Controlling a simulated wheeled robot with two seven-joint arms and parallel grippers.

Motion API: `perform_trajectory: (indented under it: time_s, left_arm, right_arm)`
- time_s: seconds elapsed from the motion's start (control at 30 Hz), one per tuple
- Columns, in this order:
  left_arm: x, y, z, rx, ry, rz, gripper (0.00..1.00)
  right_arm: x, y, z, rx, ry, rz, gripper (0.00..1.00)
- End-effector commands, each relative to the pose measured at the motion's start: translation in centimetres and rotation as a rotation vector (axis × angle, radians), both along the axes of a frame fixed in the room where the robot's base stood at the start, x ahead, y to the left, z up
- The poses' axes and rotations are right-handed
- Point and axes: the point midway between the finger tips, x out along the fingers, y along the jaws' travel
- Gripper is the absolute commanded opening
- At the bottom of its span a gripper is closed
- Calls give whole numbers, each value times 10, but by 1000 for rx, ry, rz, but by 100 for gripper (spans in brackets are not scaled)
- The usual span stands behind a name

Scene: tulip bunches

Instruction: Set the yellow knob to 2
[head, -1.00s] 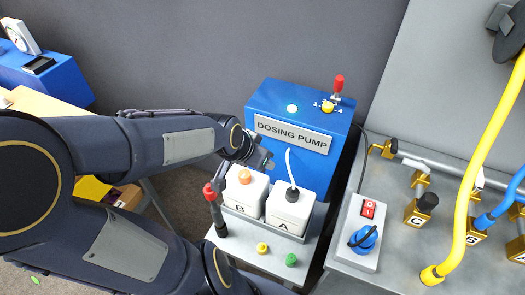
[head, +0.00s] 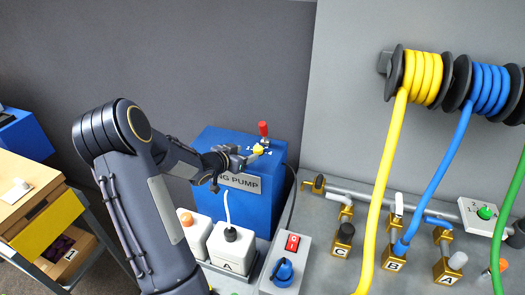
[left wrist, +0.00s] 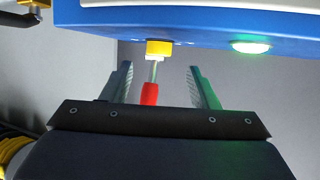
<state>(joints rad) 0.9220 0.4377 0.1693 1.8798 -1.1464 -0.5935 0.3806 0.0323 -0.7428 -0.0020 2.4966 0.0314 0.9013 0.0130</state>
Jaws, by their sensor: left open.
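The yellow knob (head: 258,149) sits on top of the blue dosing pump (head: 275,176). Its number marks are too small and partly covered, so I cannot tell its setting. My left gripper (head: 246,157) is open at the pump's top, just left of the knob. In the left wrist view the knob (left wrist: 159,48) lies ahead of the open fingers (left wrist: 160,70), not gripped. A red-handled lever (head: 263,129) stands behind the knob; its red handle (left wrist: 149,93) shows between the fingers in the left wrist view. My right gripper is out of view.
White canister A (head: 232,252) and an orange-capped canister (head: 197,232) stand in front of the pump. A switch box (head: 284,265) with a blue plug is to the right. Hoses and brass valves fill the right-hand bench. A green lamp (left wrist: 250,47) glows on the pump.

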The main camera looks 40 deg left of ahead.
Motion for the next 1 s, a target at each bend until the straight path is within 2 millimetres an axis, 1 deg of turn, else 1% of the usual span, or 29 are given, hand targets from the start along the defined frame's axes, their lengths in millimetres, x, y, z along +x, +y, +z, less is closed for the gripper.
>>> perform_trajectory:
  time_s: [0.03,0.1,0.3,0.47,0.7,1.0]
  left_arm:
    - [9,-1,-4,-2,1,-3,54]
    - [20,-1,-7,-2,0,-3,54]
    - [45,-1,-17,0,1,-3,54]
    - [53,0,-21,0,1,-1,54]
    - [53,0,-22,1,1,0,54]
    - [53,0,-21,1,1,0,15]
  right_arm:
    - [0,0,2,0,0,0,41]
    - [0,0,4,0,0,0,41]
    - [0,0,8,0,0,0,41]
    - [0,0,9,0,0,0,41]
    - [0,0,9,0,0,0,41]
    - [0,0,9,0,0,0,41]
